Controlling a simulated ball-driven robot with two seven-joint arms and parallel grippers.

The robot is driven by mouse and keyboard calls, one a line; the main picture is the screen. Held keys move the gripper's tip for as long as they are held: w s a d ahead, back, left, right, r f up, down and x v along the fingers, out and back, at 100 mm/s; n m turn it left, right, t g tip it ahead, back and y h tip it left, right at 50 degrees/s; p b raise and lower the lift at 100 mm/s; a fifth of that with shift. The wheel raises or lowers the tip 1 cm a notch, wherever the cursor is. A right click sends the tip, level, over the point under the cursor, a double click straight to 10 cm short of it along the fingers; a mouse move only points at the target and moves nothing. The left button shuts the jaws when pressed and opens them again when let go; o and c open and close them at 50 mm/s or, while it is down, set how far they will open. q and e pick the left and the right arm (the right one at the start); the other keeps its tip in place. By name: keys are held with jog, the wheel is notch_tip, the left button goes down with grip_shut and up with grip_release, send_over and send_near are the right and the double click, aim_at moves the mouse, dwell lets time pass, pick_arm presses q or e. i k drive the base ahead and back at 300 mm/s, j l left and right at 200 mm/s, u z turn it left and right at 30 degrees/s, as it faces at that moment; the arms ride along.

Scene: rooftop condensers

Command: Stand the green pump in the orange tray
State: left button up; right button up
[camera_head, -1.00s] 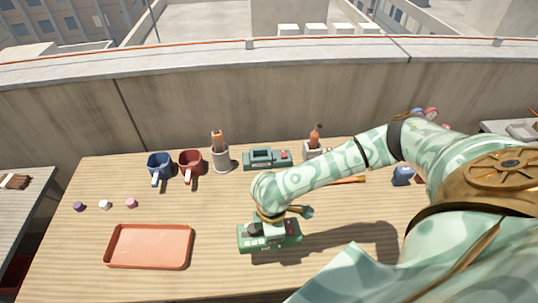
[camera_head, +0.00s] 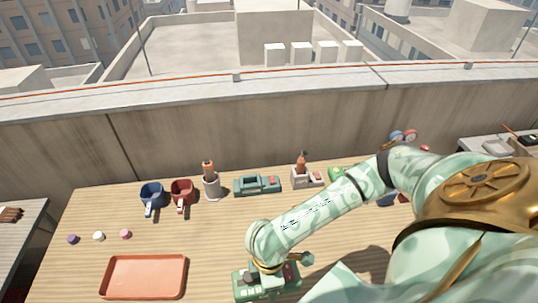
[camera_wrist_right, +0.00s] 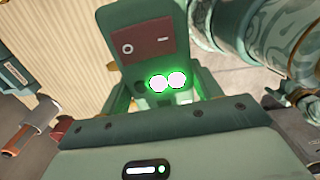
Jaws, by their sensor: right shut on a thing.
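The green pump (camera_head: 246,287) is at the bottom centre of the head view, right of the orange tray. In the right wrist view the pump (camera_wrist_right: 150,55) fills the space ahead of the palm and shows a dark red panel. My right gripper (camera_head: 264,268) is over it and shut on it; the wrist view shows the gripper (camera_wrist_right: 165,95) close up. I cannot tell whether the pump touches the table. The orange tray (camera_head: 145,278) lies empty at the lower left. My left gripper is not in view.
Behind stand a blue mug (camera_head: 152,193), a red mug (camera_head: 182,192), a grey holder (camera_head: 212,187), a teal device (camera_head: 257,184) and a white holder (camera_head: 302,178). Small pieces (camera_head: 98,237) lie behind the tray. Bare wood separates pump and tray.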

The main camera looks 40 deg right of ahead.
aim_at(146, 277)
jog(key=i+j+z, duration=0.1)
jog(key=j, duration=0.3)
jog(key=i+j+z, duration=0.15)
jog(key=j, duration=0.25)
jog(key=i+j+z, duration=0.1)
jog(key=i+j, duration=0.15)
jog(key=j, duration=0.15)
jog(key=i+j+z, duration=0.15)
jog(key=j, duration=0.25)
jog(key=i+j+z, duration=0.1)
jog(key=j, duration=0.35)
